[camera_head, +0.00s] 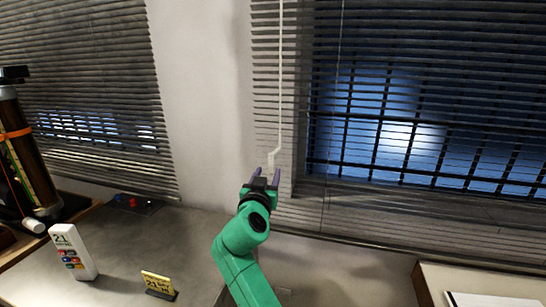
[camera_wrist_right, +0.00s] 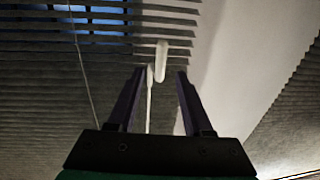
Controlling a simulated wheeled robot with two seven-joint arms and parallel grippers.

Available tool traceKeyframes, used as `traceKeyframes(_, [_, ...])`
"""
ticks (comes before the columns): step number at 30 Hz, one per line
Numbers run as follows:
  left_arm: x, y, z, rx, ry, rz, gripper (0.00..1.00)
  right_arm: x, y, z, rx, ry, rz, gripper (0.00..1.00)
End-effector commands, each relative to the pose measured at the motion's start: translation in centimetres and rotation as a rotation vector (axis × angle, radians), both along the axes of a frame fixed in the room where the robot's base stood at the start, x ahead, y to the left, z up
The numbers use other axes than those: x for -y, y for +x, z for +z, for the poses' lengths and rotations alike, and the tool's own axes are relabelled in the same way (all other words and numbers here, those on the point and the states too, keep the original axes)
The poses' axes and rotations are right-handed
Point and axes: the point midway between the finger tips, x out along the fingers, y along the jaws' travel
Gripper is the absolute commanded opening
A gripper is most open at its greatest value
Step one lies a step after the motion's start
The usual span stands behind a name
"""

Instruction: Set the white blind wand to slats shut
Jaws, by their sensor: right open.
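The white blind wand (camera_head: 280,90) hangs in front of the right-hand window blind, with a crank-like bend near its lower end and a short white handle below it. In the right wrist view the handle (camera_wrist_right: 160,62) shows just beyond the fingertips, and a thin white rod runs down from it between the fingers. My right gripper (camera_head: 266,174) is open, its two dark purple fingers pointing up at the handle; it also shows in the wrist view (camera_wrist_right: 161,74). I cannot tell whether a finger touches the wand. The blind slats (camera_head: 420,75) have gaps showing blue night window behind. My left gripper is out of view.
A thin cord (camera_head: 336,90) hangs right of the wand. A second blind (camera_head: 85,80) covers the left window. On the grey counter stand a white sign (camera_head: 73,252) and a yellow card (camera_head: 158,284). A dark cylinder device (camera_head: 27,150) stands far left.

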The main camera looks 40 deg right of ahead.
Motion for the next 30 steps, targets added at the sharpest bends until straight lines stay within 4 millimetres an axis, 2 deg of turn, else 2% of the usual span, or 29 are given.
traceKeyframes(1, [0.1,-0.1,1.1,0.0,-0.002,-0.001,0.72,1.2,0.8,0.7,-0.002,-0.003,-0.004,0.51])
traceKeyframes(9, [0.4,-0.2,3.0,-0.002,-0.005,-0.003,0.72,6.1,5.3,0.4,-0.004,-0.003,0.0,0.51])
traceKeyframes(14, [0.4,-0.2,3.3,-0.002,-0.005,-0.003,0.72,7.3,6.3,0.1,-0.004,0.0,0.001,0.51])
traceKeyframes(21, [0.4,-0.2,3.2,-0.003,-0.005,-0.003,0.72,7.4,6.4,-0.1,-0.003,0.001,0.002,0.51])
traceKeyframes(25, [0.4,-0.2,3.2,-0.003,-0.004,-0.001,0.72,7.4,6.4,-0.1,-0.003,0.001,0.002,0.01])
traceKeyframes(30, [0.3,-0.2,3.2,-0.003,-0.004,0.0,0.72,7.4,6.4,-0.1,-0.003,0.001,0.002,0.0])
